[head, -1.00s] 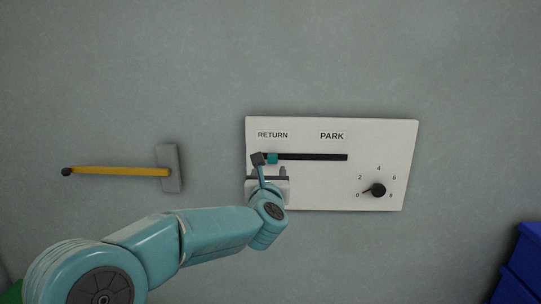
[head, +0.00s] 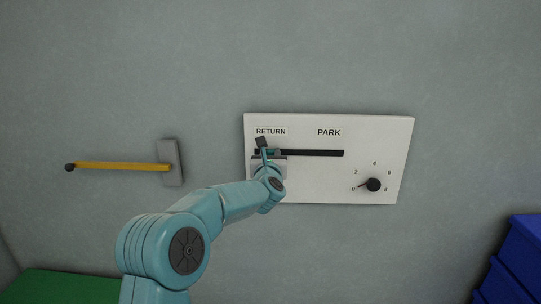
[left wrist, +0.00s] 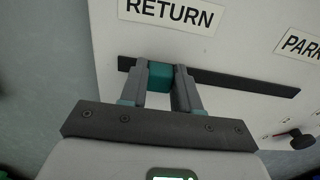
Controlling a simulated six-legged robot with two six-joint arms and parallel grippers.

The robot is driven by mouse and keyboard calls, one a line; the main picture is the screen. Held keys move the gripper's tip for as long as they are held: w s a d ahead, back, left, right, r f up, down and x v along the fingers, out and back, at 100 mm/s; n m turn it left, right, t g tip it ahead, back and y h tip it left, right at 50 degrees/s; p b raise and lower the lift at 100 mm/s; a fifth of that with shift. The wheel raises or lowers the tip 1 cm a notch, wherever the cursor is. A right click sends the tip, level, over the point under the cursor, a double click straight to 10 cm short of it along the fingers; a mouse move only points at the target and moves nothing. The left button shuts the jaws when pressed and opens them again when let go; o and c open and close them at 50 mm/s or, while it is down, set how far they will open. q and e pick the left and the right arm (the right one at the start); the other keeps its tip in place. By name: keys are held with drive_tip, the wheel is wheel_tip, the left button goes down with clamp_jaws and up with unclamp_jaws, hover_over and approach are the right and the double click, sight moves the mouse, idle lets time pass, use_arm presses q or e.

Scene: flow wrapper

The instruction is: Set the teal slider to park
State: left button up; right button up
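The teal slider (left wrist: 160,75) sits near the left end of a black slot (left wrist: 235,82), below the RETURN label (left wrist: 170,12). The PARK label (head: 329,132) is further right, above the slot's right part. My left gripper (left wrist: 161,88) has a finger on each side of the slider. Both fingers appear to touch it, so the gripper looks shut on it. In the head view my left gripper (head: 272,157) partly covers the slider. My right gripper is in neither view.
The white panel (head: 320,180) also carries a black dial (head: 373,185) at lower right. A yellow-handled lever (head: 120,167) with a grey block is on the wall to the left. Blue bins (head: 510,265) stand lower right, and a green surface (head: 65,287) lower left.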

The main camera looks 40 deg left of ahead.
sight(329, 150)
use_arm(q)
clamp_jaws()
drive_tip(key=w+d, duration=0.2)
drive_tip(key=d, duration=0.1)
drive_tip(key=w+d, duration=0.3)
drive_tip(key=shift+w+d, duration=0.25)
drive_tip(key=shift+d, duration=0.05)
drive_tip(key=w+d, duration=0.2)
drive_tip(key=d, duration=0.1)
drive_tip(key=w+d+p, duration=0.1)
drive_tip(key=w+d, duration=0.2)
drive_tip(key=shift+w+d+r, duration=0.1)
drive_tip(key=shift+w+d, duration=0.15)
drive_tip(key=shift+d, duration=0.15)
